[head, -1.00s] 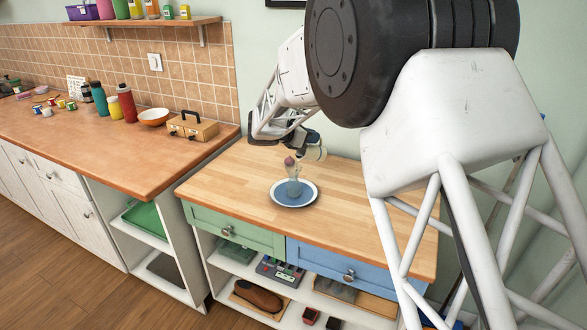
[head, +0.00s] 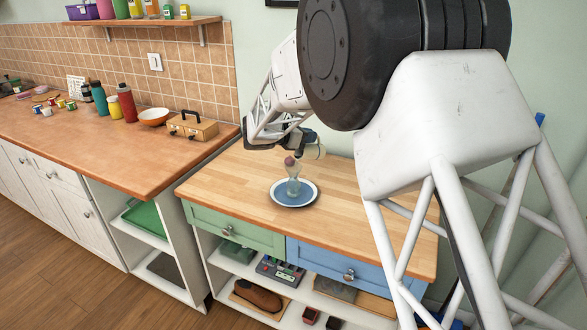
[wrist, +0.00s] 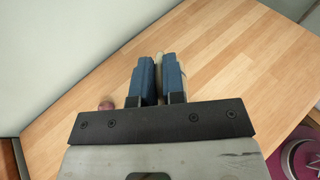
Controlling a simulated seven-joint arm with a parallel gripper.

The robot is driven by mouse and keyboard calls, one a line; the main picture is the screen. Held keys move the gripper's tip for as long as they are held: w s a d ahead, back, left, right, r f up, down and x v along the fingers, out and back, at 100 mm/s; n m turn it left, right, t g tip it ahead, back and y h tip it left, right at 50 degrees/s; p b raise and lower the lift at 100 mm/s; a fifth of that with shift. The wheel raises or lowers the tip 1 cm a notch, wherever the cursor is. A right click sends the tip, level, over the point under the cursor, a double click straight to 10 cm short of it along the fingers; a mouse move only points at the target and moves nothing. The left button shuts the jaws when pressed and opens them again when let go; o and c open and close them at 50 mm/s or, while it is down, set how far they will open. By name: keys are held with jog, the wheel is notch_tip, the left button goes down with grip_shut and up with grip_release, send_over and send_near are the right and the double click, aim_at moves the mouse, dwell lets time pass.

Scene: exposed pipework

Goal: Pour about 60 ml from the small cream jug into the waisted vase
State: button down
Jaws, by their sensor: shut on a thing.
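The waisted vase (head: 293,187), pale and see-through, stands upright on a blue plate with a white rim (head: 294,204) on the wooden worktop. A small pinkish-purple ball (head: 289,160) shows at its mouth; a similar round thing (wrist: 106,105) shows left of my fingers in the wrist view. My gripper (head: 305,144) is above and slightly right of the vase, shut on the small cream jug (head: 315,151). The jug is partly hidden by the gripper and looks tilted. In the wrist view, a pale bit of it (wrist: 187,66) shows behind the blue fingers (wrist: 158,78). No stream is visible.
The worktop (head: 365,220) around the plate is clear. A wall (head: 340,140) is behind. A purple round thing (wrist: 300,158) is at lower right in the wrist view.

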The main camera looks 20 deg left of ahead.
jog(key=shift+s+a+r+t+h, duration=0.2)
jog(key=shift+s+a+t+h, duration=0.1)
jog(key=shift+s+a+t, duration=0.2)
jog(key=shift+s+a+r+t+h, duration=0.2)
jog(key=shift+s+a+t+h, duration=0.1)
jog(key=shift+s+a+t, duration=0.15)
dwell(0.7)
jog(key=shift+d, duration=0.15)
jog(key=shift+w+d+f+g+y, duration=0.25)
jog(key=shift+w+d+g+y, duration=0.4)
jog(key=shift+w+g, duration=0.3)
jog(key=shift+w+d+f+g+y, duration=0.55)
jog(key=shift+w+f+g+y, duration=0.15)
jog(key=shift+g, duration=0.2)
jog(key=shift+w, duration=0.1)
jog(key=shift+w+d+f+g+y, duration=0.35)
jog(key=shift+w+f+g+y, duration=0.1)
jog(key=shift+g, duration=0.25)
jog(key=shift+w+d+f+g+y, duration=0.25)
jog(key=shift+w+f+g+y, duration=0.2)
jog(key=shift+g, duration=0.1)
jog(key=shift+w+d+f+g+y, duration=0.25)
jog(key=shift+w+f+g+y, duration=0.1)
jog(key=shift+f+g, duration=0.15)
jog(key=shift+d+g, duration=0.1)
jog(key=shift+g, duration=0.15)
